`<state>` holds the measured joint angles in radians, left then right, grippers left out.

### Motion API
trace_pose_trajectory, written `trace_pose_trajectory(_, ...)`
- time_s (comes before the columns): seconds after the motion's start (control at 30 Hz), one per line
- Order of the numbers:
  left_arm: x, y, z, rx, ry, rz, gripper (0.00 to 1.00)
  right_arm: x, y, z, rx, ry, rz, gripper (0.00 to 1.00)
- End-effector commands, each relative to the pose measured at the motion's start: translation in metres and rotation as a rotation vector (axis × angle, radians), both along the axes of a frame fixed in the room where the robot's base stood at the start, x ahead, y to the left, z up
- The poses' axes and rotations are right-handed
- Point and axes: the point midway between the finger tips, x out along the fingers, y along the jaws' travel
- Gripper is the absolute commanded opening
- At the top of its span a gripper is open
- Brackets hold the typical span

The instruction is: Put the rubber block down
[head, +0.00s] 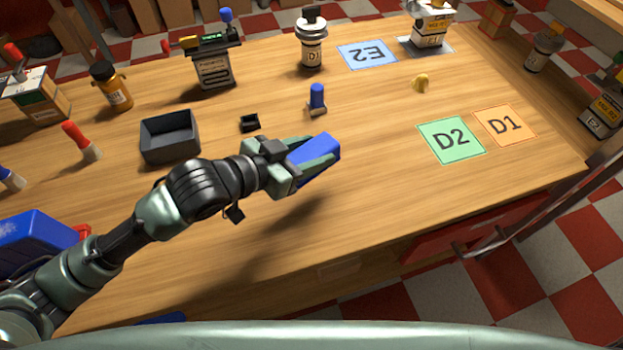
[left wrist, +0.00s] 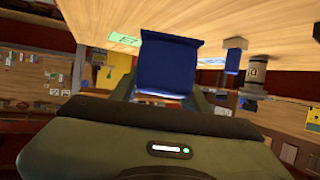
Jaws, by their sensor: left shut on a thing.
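A blue rubber block (head: 319,149) is held in my left gripper (head: 318,158), above the wooden table near its middle. The gripper's two green-grey fingers are shut on it, and the block sticks out past their tips. In the left wrist view the block (left wrist: 167,64) fills the middle, with the fingers partly hidden behind the gripper body. A shadow lies on the table below the gripper, so the block is off the surface. My right gripper is not in view.
Near the block stand a blue-capped piece (head: 317,98) and a small black holder (head: 249,123). A dark open tray (head: 170,139) is to the left.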

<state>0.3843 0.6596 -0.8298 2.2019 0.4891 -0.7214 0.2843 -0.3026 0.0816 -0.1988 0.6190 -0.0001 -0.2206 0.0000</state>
Motion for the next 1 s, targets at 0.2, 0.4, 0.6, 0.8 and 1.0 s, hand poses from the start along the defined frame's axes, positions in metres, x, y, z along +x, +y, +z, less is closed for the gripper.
trace_pose_trajectory(0.2, 0.0, 0.0, -0.04, 0.0, 0.0, 0.001, 0.0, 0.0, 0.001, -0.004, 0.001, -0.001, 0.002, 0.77)
trace_pose_trajectory(0.4, 0.0, 0.0, -0.059, -0.001, 0.001, 0.0, 0.0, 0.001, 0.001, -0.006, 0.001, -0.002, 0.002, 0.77)
trace_pose_trajectory(0.6, 0.0, 0.0, -0.086, -0.001, -0.001, 0.001, 0.0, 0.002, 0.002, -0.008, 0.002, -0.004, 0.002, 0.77)
trace_pose_trajectory(0.8, 0.0, 0.0, -0.088, -0.001, -0.002, 0.0, 0.0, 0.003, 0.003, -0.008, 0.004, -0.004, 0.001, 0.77)
trace_pose_trajectory(1.0, 0.0, 0.0, -0.091, -0.001, -0.002, 0.001, 0.0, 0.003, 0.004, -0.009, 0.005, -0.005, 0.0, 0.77)
